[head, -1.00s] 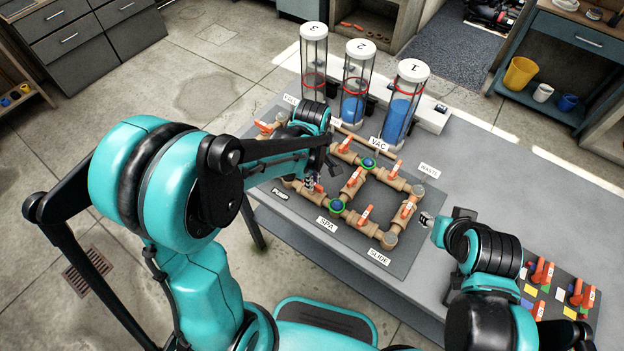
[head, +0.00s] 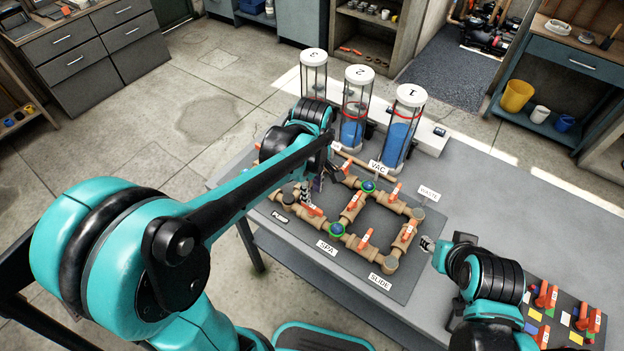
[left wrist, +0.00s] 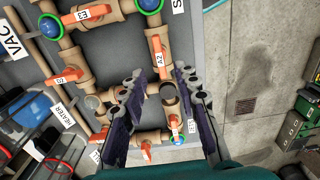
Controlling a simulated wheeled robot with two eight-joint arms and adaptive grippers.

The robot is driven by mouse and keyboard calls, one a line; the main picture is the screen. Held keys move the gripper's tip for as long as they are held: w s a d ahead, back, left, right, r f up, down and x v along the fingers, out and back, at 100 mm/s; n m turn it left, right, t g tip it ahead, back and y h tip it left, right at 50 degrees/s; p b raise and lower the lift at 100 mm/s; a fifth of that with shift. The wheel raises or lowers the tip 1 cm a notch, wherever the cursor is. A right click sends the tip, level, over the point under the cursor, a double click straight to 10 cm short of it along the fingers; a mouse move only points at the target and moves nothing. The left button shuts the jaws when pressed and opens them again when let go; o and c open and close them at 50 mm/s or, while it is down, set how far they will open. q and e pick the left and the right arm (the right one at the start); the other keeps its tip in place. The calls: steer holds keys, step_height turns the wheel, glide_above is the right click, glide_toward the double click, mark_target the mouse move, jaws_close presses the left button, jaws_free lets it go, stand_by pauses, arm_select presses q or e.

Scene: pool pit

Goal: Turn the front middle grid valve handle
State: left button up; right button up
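The valve board (head: 400,283) lies on a grey table, with brown pipes and orange handles. The handle that I take as the front middle one (head: 313,209) is behind the PUMP and SPA labels, near my left gripper (head: 308,194). In the left wrist view this handle (left wrist: 160,57) lies roughly along its pipe. There, my left gripper (left wrist: 158,75) is open, its two dark fingers apart above the pipes, with the handle just past the gap. I see no contact. My right gripper (head: 428,244) is beside the board's right edge; its opening is too small to tell.
Clear cylinders (head: 403,128) with blue liquid stand behind the board. Other orange handles (head: 351,203) stand close around, one marked E3 (left wrist: 90,12) in the left wrist view. A panel with red handles (head: 560,310) is at the right. My left forearm hides the board's left part.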

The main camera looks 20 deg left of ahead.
mark_target(312, 206)
arm_select(q)
step_height(312, 206, up, 5)
steer(key=shift+r, duration=0.1)
stand_by(0.6)
